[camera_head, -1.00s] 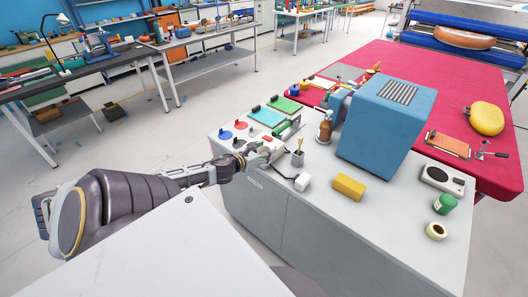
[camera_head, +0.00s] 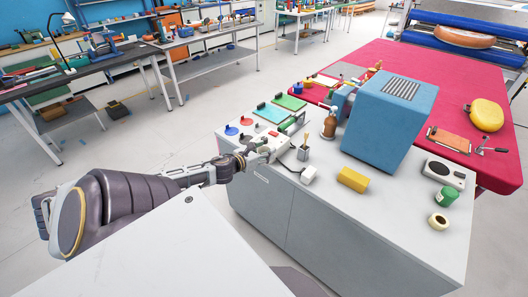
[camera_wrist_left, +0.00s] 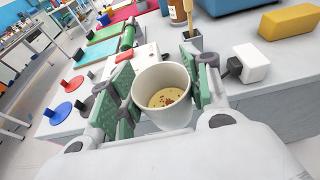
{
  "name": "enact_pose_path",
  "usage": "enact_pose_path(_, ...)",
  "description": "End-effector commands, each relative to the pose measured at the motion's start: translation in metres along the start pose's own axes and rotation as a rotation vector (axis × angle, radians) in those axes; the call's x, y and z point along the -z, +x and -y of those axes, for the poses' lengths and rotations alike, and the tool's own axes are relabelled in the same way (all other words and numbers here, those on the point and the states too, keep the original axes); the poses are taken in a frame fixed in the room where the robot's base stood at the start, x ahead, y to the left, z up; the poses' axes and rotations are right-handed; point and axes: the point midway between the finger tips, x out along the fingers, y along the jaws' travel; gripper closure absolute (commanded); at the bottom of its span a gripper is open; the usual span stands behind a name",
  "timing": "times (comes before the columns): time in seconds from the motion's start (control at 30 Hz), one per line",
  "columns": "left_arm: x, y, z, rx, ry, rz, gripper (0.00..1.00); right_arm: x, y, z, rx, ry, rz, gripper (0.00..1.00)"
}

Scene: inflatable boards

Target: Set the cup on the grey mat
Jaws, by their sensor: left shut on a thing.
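A white cup (camera_wrist_left: 162,95) with a yellowish content and red specks stands roughly upright between the green finger pads of my left gripper (camera_wrist_left: 160,92). The gripper is shut on it. In the head view my left gripper (camera_head: 262,152) is at the near left edge of the grey cabinet top (camera_head: 318,205); the cup cannot be made out there. A flat grey patch (camera_head: 345,72) lies at the far left of the red table; I cannot tell whether it is the grey mat. My right gripper is not in view.
A brush holder (camera_head: 303,152), white block (camera_head: 308,175), yellow block (camera_head: 353,180) and brown bottle (camera_head: 329,127) stand near the gripper. Beyond it are coloured discs (camera_head: 231,130), a teal board (camera_head: 271,113) and a green board (camera_head: 290,102). A big blue box (camera_head: 388,120) blocks the middle.

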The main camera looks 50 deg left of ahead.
Motion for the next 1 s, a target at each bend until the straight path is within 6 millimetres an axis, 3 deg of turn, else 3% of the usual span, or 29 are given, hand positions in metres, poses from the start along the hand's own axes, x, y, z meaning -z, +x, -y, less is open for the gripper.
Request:
enact_pose_path(0.37,0.0,0.0,-0.001,0.005,0.001,0.001,0.79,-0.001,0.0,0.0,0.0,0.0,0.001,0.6)
enact_pose_path(0.6,-0.003,-0.001,-0.013,0.008,0.003,0.0,0.79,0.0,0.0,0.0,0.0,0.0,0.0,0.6)
enact_pose_path(1.0,0.025,-0.006,0.001,0.037,0.009,0.0,0.79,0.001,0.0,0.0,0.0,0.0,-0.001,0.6)
